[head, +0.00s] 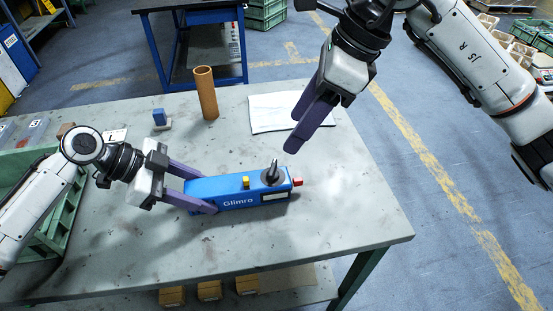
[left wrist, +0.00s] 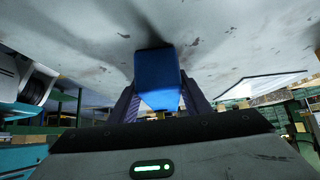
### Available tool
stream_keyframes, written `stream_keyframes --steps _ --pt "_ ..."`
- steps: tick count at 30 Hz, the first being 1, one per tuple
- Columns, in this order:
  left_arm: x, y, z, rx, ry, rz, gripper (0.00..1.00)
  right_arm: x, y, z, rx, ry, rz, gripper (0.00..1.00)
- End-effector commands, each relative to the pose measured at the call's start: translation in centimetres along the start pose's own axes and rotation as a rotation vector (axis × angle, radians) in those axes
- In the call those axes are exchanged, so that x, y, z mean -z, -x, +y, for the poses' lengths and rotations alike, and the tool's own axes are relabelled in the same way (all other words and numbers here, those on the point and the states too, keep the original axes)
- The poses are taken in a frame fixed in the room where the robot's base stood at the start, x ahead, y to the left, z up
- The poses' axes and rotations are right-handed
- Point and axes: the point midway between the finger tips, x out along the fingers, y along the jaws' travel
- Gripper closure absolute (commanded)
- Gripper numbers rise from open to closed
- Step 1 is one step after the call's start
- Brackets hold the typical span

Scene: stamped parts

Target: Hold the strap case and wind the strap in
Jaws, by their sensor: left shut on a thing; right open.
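The blue strap case (head: 232,192), marked "Glimro", lies on the grey table. It has a dark crank (head: 271,174) on top, a small yellow block (head: 246,182) and a red end piece (head: 298,182) at its right end. My left gripper (head: 200,196) is shut on the left end of the case. The left wrist view shows the case's blue end (left wrist: 157,75) between the fingers. My right gripper (head: 300,128) is open and empty, above the table behind and right of the crank. No length of strap can be made out.
A brown tube (head: 206,93) stands at the back of the table (head: 330,220). A small blue item on a stand (head: 160,119) and a white sheet (head: 278,112) are also there. A green crate (head: 62,228) is at the left. The table's right front is clear.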

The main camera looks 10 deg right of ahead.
Motion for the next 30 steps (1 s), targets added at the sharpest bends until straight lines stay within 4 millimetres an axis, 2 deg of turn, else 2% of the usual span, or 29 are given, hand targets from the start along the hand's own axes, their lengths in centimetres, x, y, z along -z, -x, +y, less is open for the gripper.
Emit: stream_keyframes --steps 5,15,21,30 --pt "0.0 0.0 0.0 0.000 0.000 0.000 0.90 0.6 -1.0 -0.2 0.019 -0.026 0.029 0.44" --pt "0.0 0.0 0.0 0.000 0.000 0.000 0.90 0.7 -7.6 -0.2 0.014 -0.025 0.026 0.44" --pt "0.0 0.0 0.0 0.000 0.000 0.000 0.90 0.7 -10.6 -0.3 0.016 -0.024 0.024 0.44" --pt "0.0 0.0 0.0 0.000 0.000 0.000 0.90 0.8 -11.8 -0.4 0.019 -0.023 0.023 0.44"
